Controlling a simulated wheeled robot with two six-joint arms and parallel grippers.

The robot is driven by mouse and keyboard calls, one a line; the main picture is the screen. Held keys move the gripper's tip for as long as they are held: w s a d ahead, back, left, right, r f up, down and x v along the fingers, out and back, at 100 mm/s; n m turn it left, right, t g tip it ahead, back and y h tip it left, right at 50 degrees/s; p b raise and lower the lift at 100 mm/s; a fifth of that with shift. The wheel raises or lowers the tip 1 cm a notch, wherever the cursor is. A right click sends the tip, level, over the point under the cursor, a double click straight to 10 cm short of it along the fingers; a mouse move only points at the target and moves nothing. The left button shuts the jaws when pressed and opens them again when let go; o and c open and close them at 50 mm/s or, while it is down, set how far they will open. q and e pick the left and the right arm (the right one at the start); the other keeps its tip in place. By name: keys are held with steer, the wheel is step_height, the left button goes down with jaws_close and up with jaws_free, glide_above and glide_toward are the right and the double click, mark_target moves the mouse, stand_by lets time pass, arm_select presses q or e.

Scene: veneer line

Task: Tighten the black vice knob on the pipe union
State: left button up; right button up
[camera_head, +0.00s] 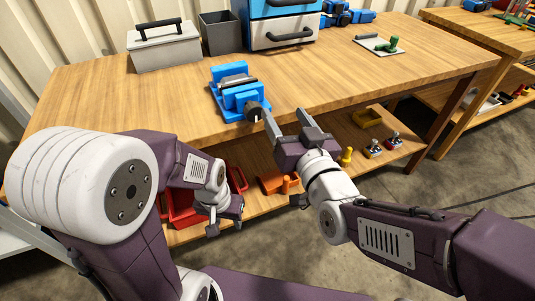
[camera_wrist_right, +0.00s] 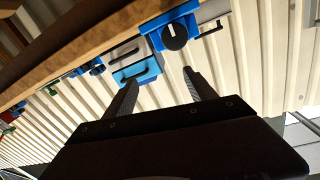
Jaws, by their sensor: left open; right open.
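The blue vice (camera_head: 229,99) stands on the workbench near its front edge, with a grey pipe piece (camera_head: 238,84) between its jaws. Its black knob (camera_head: 254,110) faces the front edge. My right gripper (camera_head: 286,112) is open and empty just right of the knob, with one finger close to it; contact cannot be told. In the right wrist view, the knob (camera_wrist_right: 174,37) shows beyond the open fingertips (camera_wrist_right: 160,76), not between them. My left gripper (camera_head: 225,221) is open and empty, low in front of the bench, pointing down.
A grey toolbox (camera_head: 163,51), a dark bin (camera_head: 220,36) and a blue drawer cabinet (camera_head: 282,28) stand behind the vice. A plate with a green part (camera_head: 381,45) lies right. The lower shelf holds a red crate (camera_head: 184,209) and small parts. The bench's front right is clear.

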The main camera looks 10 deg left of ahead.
steer(key=y+b, duration=0.1)
steer(key=b, duration=0.1)
glide_toward(256, 115)
steer(key=w, duration=0.2)
steer(key=n, duration=0.1)
steer(key=shift+g, duration=0.4)
steer(key=x, duration=0.6)
steer(key=b+x, duration=0.1)
steer(key=x, duration=0.2)
steer(key=shift+s+a+r, duration=0.2)
steer(key=shift+a+r, duration=0.15)
arm_select(q)
step_height(256, 115, down, 6)
steer(key=shift+w+r, duration=0.1)
steer(key=shift+w, duration=0.05)
arm_select(e)
steer(key=c, duration=1.4)
